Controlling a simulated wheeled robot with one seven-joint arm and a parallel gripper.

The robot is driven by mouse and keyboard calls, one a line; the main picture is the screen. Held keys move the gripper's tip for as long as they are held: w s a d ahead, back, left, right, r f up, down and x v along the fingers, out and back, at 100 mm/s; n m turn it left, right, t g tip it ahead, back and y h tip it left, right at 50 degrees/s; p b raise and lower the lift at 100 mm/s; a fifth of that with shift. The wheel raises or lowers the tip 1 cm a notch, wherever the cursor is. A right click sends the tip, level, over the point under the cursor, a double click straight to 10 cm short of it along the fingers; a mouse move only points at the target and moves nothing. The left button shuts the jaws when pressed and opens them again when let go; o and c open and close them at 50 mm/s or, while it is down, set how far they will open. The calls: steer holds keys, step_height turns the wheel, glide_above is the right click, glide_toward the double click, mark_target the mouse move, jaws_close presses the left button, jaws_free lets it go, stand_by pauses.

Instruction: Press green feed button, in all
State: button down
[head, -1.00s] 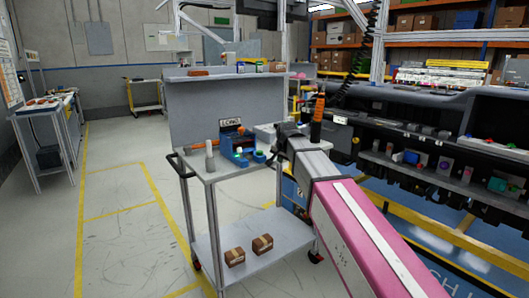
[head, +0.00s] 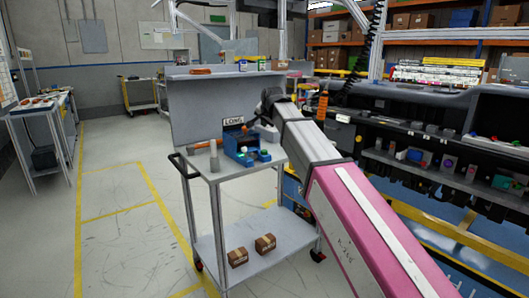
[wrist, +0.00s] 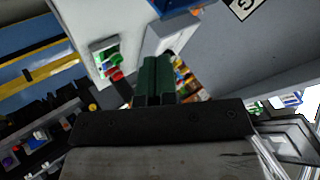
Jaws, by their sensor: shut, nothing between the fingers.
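My gripper (wrist: 157,75) shows in the wrist view as two dark green fingers pressed together, with nothing between them. I cannot tell whether the green part there is the feed button. In the head view my arm reaches over the cart and its end hides the fingers. A green-faced box (head: 504,183) is on the dashboard shelf at far right; its buttons are too small to read.
The cart (head: 222,168) carries a blue holder (head: 233,143) with a LONG sign, blue bins and tools. Two brown boxes (head: 264,243) lie on its lower shelf. A grey panel (head: 200,105) stands at its back. The floor to the left is clear.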

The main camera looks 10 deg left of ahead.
mark_target(265, 151)
steer(key=shift+f, duration=4.4)
steer(key=shift+f, duration=0.1)
steer(key=shift+f, duration=0.3)
steer(key=shift+f, duration=0.5)
steer(key=shift+r, duration=0.95)
steer(key=shift+r, duration=2.5)
